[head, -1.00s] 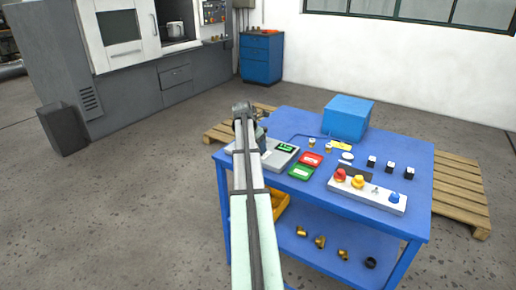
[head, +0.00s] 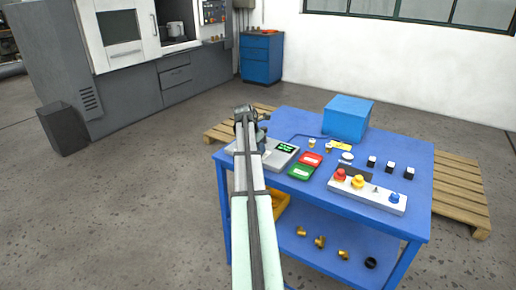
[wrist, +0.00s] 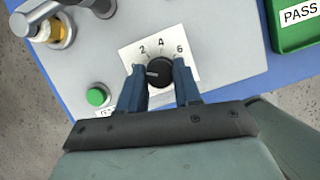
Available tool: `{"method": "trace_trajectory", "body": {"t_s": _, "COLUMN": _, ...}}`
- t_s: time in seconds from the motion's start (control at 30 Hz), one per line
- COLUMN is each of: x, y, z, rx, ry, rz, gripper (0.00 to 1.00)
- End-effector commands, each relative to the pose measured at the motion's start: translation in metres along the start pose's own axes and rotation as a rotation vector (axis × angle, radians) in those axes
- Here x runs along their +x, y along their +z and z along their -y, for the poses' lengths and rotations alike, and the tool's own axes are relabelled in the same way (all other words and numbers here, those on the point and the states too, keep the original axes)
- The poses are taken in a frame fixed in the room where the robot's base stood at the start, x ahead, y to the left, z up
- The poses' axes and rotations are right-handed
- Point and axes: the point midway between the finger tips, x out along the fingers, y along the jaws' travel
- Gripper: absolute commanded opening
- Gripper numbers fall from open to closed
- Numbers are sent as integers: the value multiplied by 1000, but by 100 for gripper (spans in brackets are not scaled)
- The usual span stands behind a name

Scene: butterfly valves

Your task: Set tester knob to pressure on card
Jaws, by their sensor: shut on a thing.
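The tester (head: 278,158) is a grey box with a small green-lit display, on the left part of the blue table. In the wrist view its black knob (wrist: 160,72) sits on a white dial marked 2, 4 and 6. The knob's pale pointer line points left, a little below the 2. My gripper (wrist: 160,84) is shut on the knob, one blue finger on each side. In the head view my arm hides the knob and the gripper tips. The card (head: 341,146) may be the small yellow one near the blue box; its writing is too small to read.
A green button (wrist: 97,96) and a brass and metal fitting (wrist: 50,28) are on the tester near my gripper. The green PASS tray (head: 301,172) and a red tray (head: 312,159) lie right of it. A white button panel (head: 367,194) and blue box (head: 348,119) stand further right.

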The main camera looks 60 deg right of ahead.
Motion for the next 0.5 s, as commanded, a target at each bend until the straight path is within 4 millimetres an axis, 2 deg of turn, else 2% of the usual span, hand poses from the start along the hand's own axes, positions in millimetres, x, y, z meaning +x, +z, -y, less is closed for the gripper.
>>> {"method": "trace_trajectory", "body": {"t_s": 0.13, "x": 0, "y": 0, "z": 0, "rx": 0, "ry": 0, "rz": 0, "gripper": 3}}
{"method": "trace_trajectory", "body": {"t_s": 0.5, "x": 0, "y": 1, "z": -1, "rx": 74, "ry": -32, "rz": 1, "gripper": 3}}
